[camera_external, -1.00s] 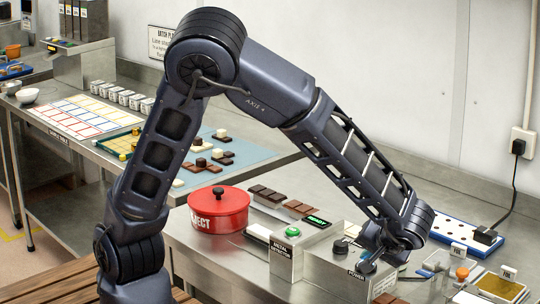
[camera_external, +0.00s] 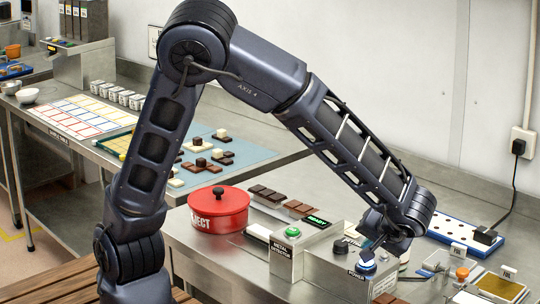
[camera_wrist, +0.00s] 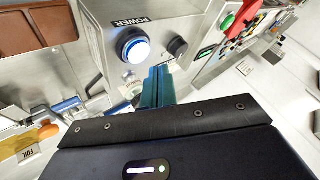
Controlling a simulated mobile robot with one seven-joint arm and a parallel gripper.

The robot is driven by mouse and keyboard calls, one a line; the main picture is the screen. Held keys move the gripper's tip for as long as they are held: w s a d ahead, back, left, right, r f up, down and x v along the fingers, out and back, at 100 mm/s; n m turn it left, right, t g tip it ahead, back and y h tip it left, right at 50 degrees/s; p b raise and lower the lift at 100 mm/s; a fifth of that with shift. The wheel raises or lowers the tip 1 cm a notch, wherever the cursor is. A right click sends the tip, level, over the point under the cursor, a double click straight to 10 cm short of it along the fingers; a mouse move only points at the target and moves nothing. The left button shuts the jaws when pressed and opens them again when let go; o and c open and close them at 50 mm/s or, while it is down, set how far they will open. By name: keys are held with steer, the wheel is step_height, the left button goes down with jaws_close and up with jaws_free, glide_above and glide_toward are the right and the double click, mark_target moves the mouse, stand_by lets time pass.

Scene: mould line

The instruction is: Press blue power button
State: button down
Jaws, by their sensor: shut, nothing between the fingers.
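The blue power button (camera_external: 366,267) is a round button with a dark ring, on a grey metal box labelled POWER. It glows blue-white in the wrist view (camera_wrist: 135,48). My gripper (camera_external: 370,250) is just above the button in the external view. In the wrist view its teal fingers (camera_wrist: 158,74) are together and empty, a little to the lower right of the button and apart from it in the picture. The exact gap between fingertips and button cannot be told.
A dark knob (camera_wrist: 177,46) sits beside the button. The metal detector box (camera_external: 285,258) with a green button (camera_external: 292,232) stands to the left, with a red reject pot (camera_external: 218,211) beyond.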

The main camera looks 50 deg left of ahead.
mark_target(368, 263)
steer(key=shift+r, duration=2.1)
steer(key=shift+a, duration=0.1)
steer(key=a+r+m+g+h, duration=0.1)
steer(key=a+r+g+h, duration=0.15)
steer(key=a, duration=0.75)
steer(key=a+r+m+g+h, duration=0.1)
steer(key=a+r+h, duration=0.15)
steer(key=a, duration=0.75)
steer(key=s+a+r+m+t+h, duration=0.1)
steer(key=s+a+r+t, duration=0.1)
steer(key=s+a+r, duration=0.2)
steer(key=s+a+r+m+t+h, duration=0.1)
steer(key=s+a+r+t+h, duration=0.1)
steer(key=s+a, duration=0.7)
steer(key=shift+s+a+r, duration=0.35)
steer(key=shift+a+r, duration=0.5)
